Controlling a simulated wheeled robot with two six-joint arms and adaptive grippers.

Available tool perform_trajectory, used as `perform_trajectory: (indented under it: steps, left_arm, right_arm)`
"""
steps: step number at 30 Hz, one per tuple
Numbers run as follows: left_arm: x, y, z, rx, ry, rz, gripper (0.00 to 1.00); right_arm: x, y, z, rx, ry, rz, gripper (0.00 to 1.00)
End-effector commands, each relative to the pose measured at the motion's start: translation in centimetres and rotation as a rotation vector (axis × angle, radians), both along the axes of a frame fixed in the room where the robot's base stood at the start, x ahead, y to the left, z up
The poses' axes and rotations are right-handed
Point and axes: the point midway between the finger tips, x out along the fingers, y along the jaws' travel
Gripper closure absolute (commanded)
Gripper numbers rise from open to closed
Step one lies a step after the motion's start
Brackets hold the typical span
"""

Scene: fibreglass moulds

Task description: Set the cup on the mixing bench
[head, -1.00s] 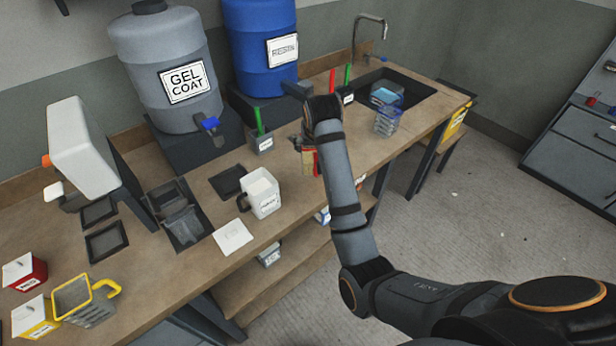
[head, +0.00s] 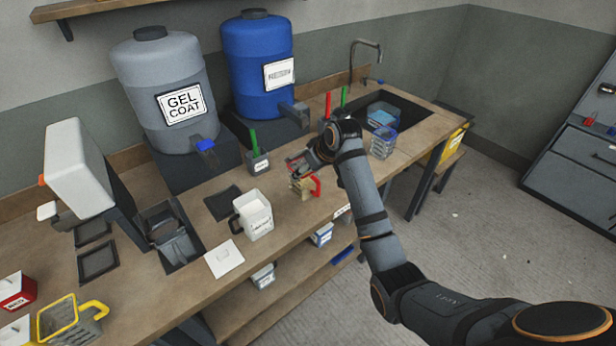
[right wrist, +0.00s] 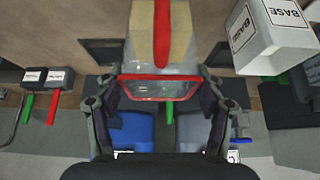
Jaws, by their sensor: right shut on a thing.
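A small cup (head: 303,187) with a red handle and beige sides is at the front part of the mixing bench (head: 290,222), right of the white jug. My right gripper (head: 306,166) is shut on it from behind and above. In the right wrist view the cup (right wrist: 160,88) sits between the two fingers (right wrist: 160,98), with its red rim and clear wall facing the camera. Whether its bottom touches the bench or hangs just above it cannot be told. My left gripper is not in view.
A white jug (head: 254,217) stands close left of the cup; in the right wrist view it is marked BASE (right wrist: 272,42). The blue drum (head: 257,50) and grey GEL COAT drum (head: 160,90) are behind.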

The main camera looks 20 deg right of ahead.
Motion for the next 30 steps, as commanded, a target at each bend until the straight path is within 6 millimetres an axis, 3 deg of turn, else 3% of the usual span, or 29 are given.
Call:
perform_trajectory:
  steps: [6, 11, 18, 28, 29, 30]
  left_arm:
    - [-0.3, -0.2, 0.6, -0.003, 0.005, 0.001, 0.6]
    - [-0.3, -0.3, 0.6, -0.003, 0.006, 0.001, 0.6]
    - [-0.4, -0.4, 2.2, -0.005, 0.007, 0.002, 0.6]
    - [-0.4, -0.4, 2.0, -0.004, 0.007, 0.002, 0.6]
    - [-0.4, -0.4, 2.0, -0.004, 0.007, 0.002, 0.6]
    - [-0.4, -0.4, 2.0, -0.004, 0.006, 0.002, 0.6]
  right_arm:
    - [2.0, -0.8, -2.2, 0.0, -0.005, 0.0, 0.94]
    - [2.3, -1.0, -2.6, 0.0, -0.005, 0.0, 0.94]
    - [2.4, -1.0, -5.8, -0.001, -0.005, 0.0, 0.94]
    - [2.4, -1.0, -6.3, 0.0, -0.005, 0.0, 0.94]
    - [2.4, -1.0, -6.4, -0.001, -0.004, 0.0, 0.3]
    - [2.4, -1.0, -6.4, -0.001, -0.004, 0.0, 0.24]
